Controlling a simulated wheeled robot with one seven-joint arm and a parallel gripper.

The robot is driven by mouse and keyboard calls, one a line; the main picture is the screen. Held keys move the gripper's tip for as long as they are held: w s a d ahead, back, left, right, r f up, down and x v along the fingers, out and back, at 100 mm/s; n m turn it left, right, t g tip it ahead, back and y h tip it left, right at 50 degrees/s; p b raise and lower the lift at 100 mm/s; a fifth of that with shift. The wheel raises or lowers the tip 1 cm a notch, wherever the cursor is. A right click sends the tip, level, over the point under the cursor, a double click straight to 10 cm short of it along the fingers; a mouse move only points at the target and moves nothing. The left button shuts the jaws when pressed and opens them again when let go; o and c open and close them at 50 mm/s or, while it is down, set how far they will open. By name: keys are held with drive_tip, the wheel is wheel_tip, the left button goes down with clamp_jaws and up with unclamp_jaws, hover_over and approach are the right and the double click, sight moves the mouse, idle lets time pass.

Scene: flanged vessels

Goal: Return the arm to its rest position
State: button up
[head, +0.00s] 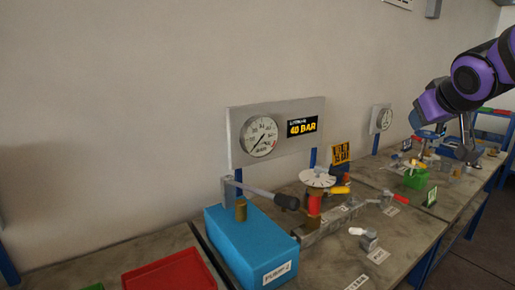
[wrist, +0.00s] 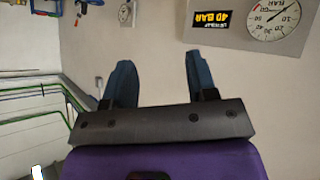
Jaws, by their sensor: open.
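My gripper (wrist: 157,58) shows in the wrist view with its two blue fingers spread well apart and nothing between them. Behind the fingers are a dark grey bar and a purple body, which are mine. In the head view my purple arm (head: 468,78) reaches in from the upper right, above the far end of the benches. The fingers cannot be made out clearly there against the things behind them. The wrist view is upside down: the pressure gauge (wrist: 273,18) and the 40 BAR sign (wrist: 227,20) are inverted at its upper right.
In the head view, a blue pump box (head: 250,245) with a lever stands before the gauge panel (head: 233,140). A flanged vessel (head: 314,206) stands to its right. A red tray (head: 170,272) lies at lower left, a green block (head: 416,179) farther right.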

drive_tip(key=s+a+f+g, duration=0.2)
drive_tip(key=s, duration=0.5)
drive_tip(key=s+a+f+g+y, duration=0.1)
drive_tip(key=s+a+f, duration=0.1)
drive_tip(key=s, duration=0.6)
drive_tip(key=s+a+f+m+g+y, duration=0.1)
drive_tip(key=s+a+f+g, duration=0.1)
drive_tip(key=s, duration=0.5)
drive_tip(key=shift+s+f+g, duration=0.2)
drive_tip(key=shift+f+g, duration=0.1)
drive_tip(key=shift+f, duration=0.3)
idle(0.5)
